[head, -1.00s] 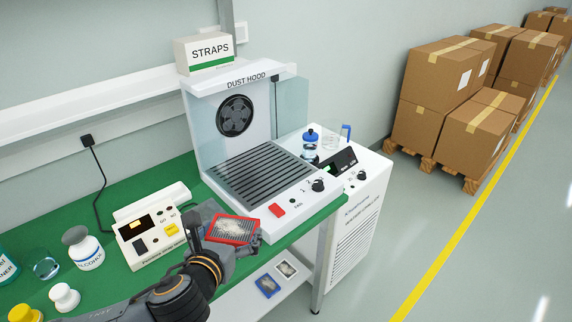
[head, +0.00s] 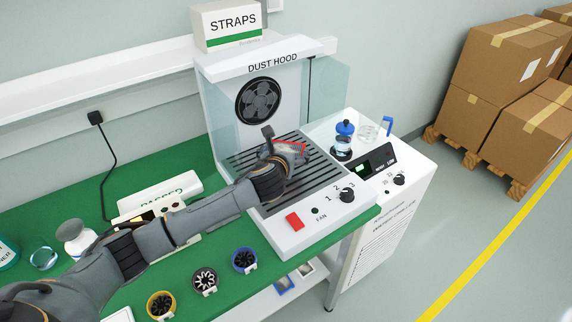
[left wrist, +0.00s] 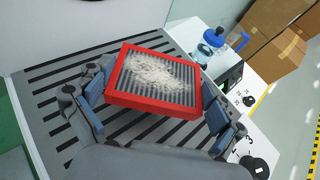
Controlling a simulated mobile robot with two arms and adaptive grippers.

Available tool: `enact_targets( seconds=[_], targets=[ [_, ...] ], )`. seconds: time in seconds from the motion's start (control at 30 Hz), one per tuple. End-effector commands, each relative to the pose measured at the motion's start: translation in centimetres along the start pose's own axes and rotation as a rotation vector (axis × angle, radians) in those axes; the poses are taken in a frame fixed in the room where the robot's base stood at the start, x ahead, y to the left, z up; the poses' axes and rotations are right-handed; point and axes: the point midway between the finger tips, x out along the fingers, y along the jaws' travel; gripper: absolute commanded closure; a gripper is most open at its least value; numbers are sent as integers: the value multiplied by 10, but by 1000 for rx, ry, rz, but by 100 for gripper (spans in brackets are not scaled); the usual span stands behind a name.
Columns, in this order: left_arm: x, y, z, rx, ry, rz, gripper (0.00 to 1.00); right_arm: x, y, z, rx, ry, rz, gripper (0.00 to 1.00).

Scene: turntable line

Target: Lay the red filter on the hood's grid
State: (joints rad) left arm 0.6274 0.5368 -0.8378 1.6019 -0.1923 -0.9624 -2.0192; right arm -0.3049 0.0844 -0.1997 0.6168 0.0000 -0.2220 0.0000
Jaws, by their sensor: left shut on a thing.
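The red filter (head: 304,148) is a flat square with a red frame and grey pleats. In the left wrist view the filter (left wrist: 152,82) has pale dust on its top. My left gripper (head: 280,150) is shut on it, one finger on each side, and holds it over the hood's dark slotted grid (head: 318,176). The filter looks nearly flat; I cannot tell whether it touches the grid. The gripper and forearm hide much of it in the head view. The white dust hood (head: 330,211) stands on the bench. My right gripper is not in view.
Glass side panels (head: 330,85) and a fan wall (head: 285,105) bound the grid. Three small fan-like parts, one blue-rimmed (head: 244,260), lie at the green bench's front.

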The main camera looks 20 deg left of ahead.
Motion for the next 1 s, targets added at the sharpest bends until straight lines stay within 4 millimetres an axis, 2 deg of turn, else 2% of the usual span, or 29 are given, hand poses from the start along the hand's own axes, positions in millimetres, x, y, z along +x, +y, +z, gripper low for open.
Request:
enact_targets(
  seconds=[0.47, 0.8, 0.83, 0.87, 1.0],
  targets=[
    [20, 0, -50, -1, 1, 0, 44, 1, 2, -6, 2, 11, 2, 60],
    [22, 0, -53, -1, -1, -1, 44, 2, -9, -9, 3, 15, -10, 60],
    [22, 0, -54, -1, -1, -1, 5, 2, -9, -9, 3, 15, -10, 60],
    [22, 0, -53, -1, -1, -1, 0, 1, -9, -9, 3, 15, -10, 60],
    [22, 0, -53, -1, -1, -1, 0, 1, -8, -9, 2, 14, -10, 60]
  ],
)
